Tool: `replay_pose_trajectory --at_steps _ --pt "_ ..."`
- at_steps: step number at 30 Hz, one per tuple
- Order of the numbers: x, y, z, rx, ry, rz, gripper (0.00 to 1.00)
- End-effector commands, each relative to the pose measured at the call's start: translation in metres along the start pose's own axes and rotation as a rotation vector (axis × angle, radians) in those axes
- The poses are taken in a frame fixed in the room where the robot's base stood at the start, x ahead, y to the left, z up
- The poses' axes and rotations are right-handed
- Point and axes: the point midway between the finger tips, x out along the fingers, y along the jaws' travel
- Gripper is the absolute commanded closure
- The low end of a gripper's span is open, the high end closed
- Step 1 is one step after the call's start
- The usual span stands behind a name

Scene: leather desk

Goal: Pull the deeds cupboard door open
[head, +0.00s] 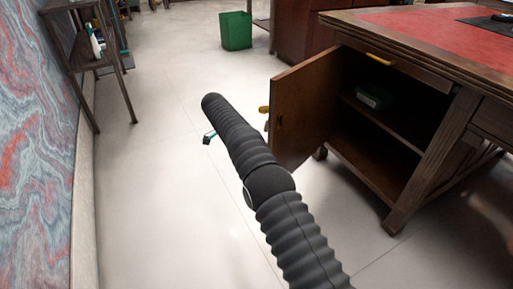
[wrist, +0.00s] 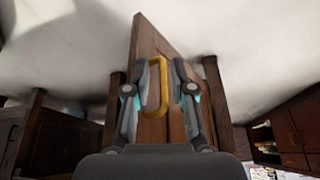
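The deeds cupboard door (head: 302,110) is a brown wooden panel that stands swung wide open from the desk, with the shelved inside of the cupboard (head: 385,130) in plain view. The door also fills the middle of the wrist view (wrist: 146,40). Its yellow handle (wrist: 154,88) is upright between my fingers, and a bit of it shows at the door's left side in the head view (head: 264,110). My gripper (wrist: 158,85) is open, one finger on each side of the handle with gaps. In the head view my arm hides most of the gripper.
The desk has a red leather top (head: 410,30) and a drawer with a yellow pull (head: 379,59). A green box (head: 373,97) lies on the cupboard shelf. A green bin (head: 236,31) stands behind, a dark shelf rack (head: 90,65) at left.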

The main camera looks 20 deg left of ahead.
Motion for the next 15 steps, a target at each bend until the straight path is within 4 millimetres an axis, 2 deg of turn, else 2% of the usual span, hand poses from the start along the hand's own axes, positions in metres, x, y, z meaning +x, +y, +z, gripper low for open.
replay_pose_trajectory --at_steps 1,6,15 --pt "-0.003 0.0 0.01 -0.002 0.0 -0.001 0.76" --pt "-0.009 0.001 0.027 -0.001 0.0 0.0 0.76" --pt "-0.013 0.002 0.036 -0.001 0.0 0.002 0.76"
